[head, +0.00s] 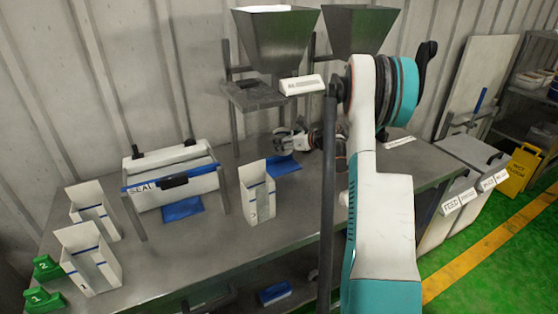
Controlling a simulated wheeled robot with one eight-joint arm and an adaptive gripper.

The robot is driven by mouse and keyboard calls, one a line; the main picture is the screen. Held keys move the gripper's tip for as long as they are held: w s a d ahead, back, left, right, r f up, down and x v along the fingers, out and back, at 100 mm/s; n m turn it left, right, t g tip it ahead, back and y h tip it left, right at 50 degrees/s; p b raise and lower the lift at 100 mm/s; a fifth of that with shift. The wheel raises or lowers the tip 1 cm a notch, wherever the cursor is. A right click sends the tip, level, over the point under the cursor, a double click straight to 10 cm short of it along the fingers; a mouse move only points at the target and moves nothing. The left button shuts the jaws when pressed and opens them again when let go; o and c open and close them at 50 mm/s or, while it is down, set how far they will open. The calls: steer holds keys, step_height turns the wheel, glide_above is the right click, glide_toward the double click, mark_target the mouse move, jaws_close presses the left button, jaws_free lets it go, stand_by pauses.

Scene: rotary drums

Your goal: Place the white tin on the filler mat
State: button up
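My gripper (288,141) is low over the back of the steel bench, just behind and above a blue mat (284,168) in the area of the filler hoppers. My arm reaches in from the right and hides part of the bench. Pale and dark parts show at the gripper's end, too small to tell fingers from a held thing. I cannot make out the white tin for certain; it may be at the gripper or hidden behind my arm.
A white open carton (257,190) stands left of the mat. The sealer (172,180) has its own blue mat (182,209). Two more cartons (90,260) and green numbered blocks (43,283) are at left. Hoppers (276,40) overhang the back. Bare bench (215,250) lies in front.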

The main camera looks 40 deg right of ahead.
step_height(320, 180, down, 8)
steer(key=shift+r+b, duration=0.15)
steer(key=shift+b, duration=0.95)
steer(key=o, duration=1.1)
steer(key=shift+s+d+r, duration=0.1)
steer(key=shift+s+r, duration=0.05)
steer(key=shift+s, duration=0.05)
steer(key=p+v, duration=0.3)
steer(key=v, duration=0.8)
steer(key=shift+s+r, duration=0.1)
steer(key=shift+s, duration=0.15)
